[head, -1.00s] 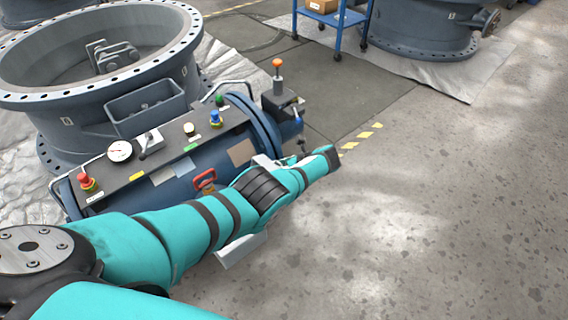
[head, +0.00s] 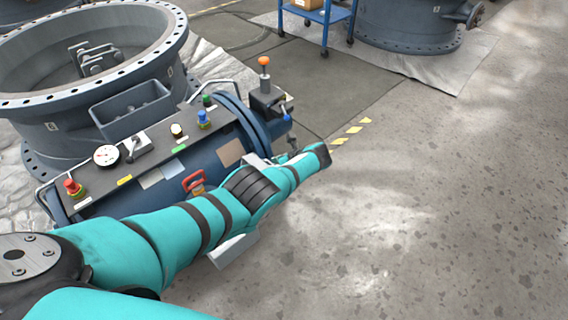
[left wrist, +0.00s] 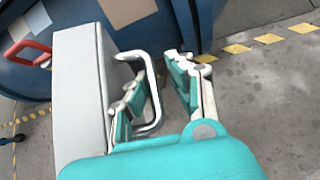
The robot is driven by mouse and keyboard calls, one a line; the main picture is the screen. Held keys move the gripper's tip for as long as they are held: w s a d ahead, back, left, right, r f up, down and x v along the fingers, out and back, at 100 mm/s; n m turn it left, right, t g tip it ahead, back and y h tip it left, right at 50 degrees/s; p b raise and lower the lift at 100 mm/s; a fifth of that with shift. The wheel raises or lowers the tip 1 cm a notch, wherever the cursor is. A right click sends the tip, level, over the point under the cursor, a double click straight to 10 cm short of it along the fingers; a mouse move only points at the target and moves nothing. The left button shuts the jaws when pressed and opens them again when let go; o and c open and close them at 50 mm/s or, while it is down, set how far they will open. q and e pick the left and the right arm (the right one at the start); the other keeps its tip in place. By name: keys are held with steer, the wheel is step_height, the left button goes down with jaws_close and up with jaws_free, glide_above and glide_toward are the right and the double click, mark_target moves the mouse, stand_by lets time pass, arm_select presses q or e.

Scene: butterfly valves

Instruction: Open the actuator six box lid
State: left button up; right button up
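The actuator (head: 220,157) is a blue cylinder with a dark control panel on top. A light grey box (left wrist: 78,95) stands against it; in the head view my left arm mostly covers the box, and a grey corner (head: 233,251) shows below the arm. A metal loop handle (left wrist: 156,105) sticks out from the box's right side. My left gripper (left wrist: 157,62) is open at this handle, one finger on the box side and the other to the right of the bar. I cannot tell whether either finger touches it. The lid looks shut. My right gripper is out of view.
A red handle (head: 193,181) is beside the box on the actuator. The panel carries a gauge (head: 106,155), buttons and a lever. A large flanged valve (head: 60,100) stands behind. A blue cart (head: 325,18) is farther back. The floor (head: 450,200) at right is clear.

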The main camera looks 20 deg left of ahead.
arm_select(q)
steer(key=v, duration=1.2)
steer(key=shift+f, duration=0.15)
